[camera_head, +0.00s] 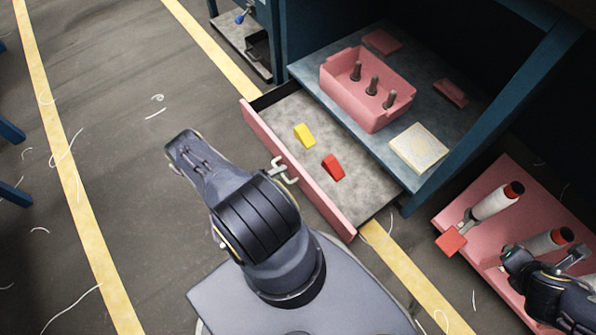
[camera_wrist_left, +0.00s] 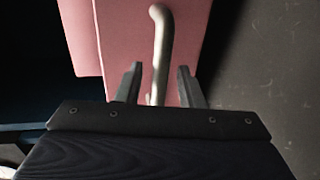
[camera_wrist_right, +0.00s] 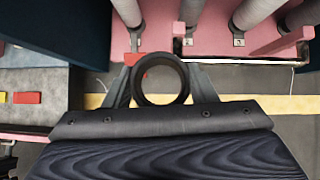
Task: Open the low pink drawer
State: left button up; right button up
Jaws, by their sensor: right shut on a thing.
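The pink drawer (camera_head: 262,140) stands pulled out of the blue frame, low near the floor. A yellow block (camera_head: 304,135) and a red block (camera_head: 333,167) lie inside on its grey bottom. Its grey bar handle (camera_wrist_left: 161,40) is on the front. My left gripper (camera_head: 279,172) is at the handle, partly hidden by my arm. In the left wrist view its fingers (camera_wrist_left: 158,88) are open, one on each side of the bar, with gaps. My right gripper (camera_wrist_right: 160,88) is shut on a dark ring-shaped thing (camera_wrist_right: 160,58), beside the spools at the right.
Above the drawer, a grey shelf (camera_head: 320,78) bears a pink bin (camera_head: 350,100) with dark pegs and a cream block (camera_head: 418,147). A pink rack (camera_head: 455,205) with white spools (camera_head: 497,202) stands at the right. Open floor with yellow lines lies left.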

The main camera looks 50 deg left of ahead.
pick_arm(q)
jog(key=d+p+v, duration=0.1)
jog(key=p+v, duration=0.1)
jog(key=v, duration=0.9)
jog(key=shift+a, duration=0.4)
jog(key=shift+r, duration=0.1)
